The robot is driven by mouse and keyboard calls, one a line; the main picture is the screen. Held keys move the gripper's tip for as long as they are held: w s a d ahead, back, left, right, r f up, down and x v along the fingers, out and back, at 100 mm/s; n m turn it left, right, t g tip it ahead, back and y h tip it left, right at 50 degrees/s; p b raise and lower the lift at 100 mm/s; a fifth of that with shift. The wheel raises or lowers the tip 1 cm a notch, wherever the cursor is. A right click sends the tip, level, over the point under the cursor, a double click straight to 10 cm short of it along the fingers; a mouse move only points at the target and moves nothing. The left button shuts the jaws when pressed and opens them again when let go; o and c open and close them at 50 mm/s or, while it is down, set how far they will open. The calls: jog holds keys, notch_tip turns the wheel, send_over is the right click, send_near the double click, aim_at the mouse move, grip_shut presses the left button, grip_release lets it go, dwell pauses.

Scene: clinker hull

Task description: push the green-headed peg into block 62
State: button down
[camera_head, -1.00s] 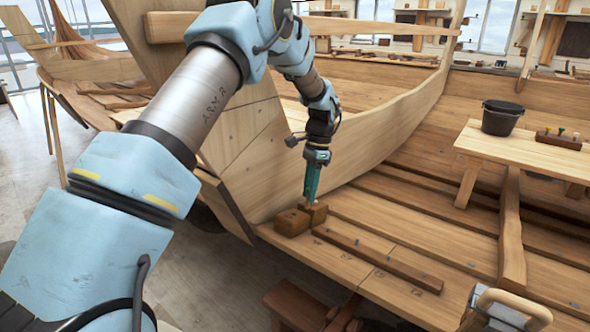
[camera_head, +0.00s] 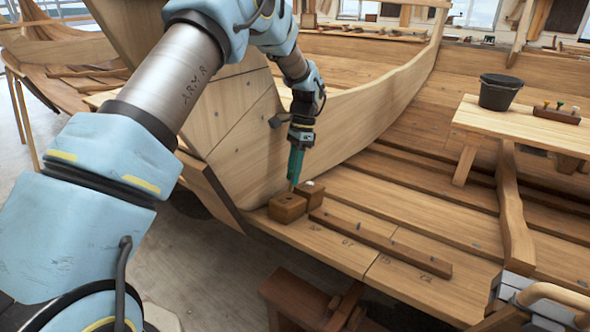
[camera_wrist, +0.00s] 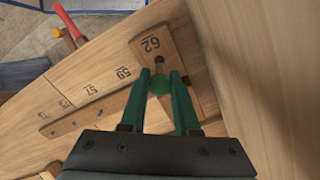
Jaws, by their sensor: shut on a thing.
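A plank with small pins (camera_head: 380,243) lies right of the blocks; numbers 57 and 59 show beside it in the wrist view. The curved hull side (camera_head: 350,125) rises close behind my gripper. A bench (camera_head: 520,130) at right carries a bucket (camera_head: 499,91) and a peg rack (camera_head: 556,115).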

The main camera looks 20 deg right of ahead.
aim_at(291, 187)
jog(key=shift+s+a+f, duration=0.1)
jog(key=shift+a+f, duration=0.1)
jog(key=shift+f, duration=0.4)
jog(key=shift+f, duration=0.1)
dwell(0.7)
jog(key=shift+a+f, duration=0.15)
jog(key=shift+f, duration=0.1)
jog(key=shift+x, duration=0.95)
dwell(0.3)
jog(key=c, duration=0.6)
grip_release()
jog(key=shift+o, duration=0.2)
jog(key=shift+r, duration=0.15)
jog(key=p+v, duration=0.5)
jog(key=v, duration=0.2)
jog(key=shift+r, duration=0.35)
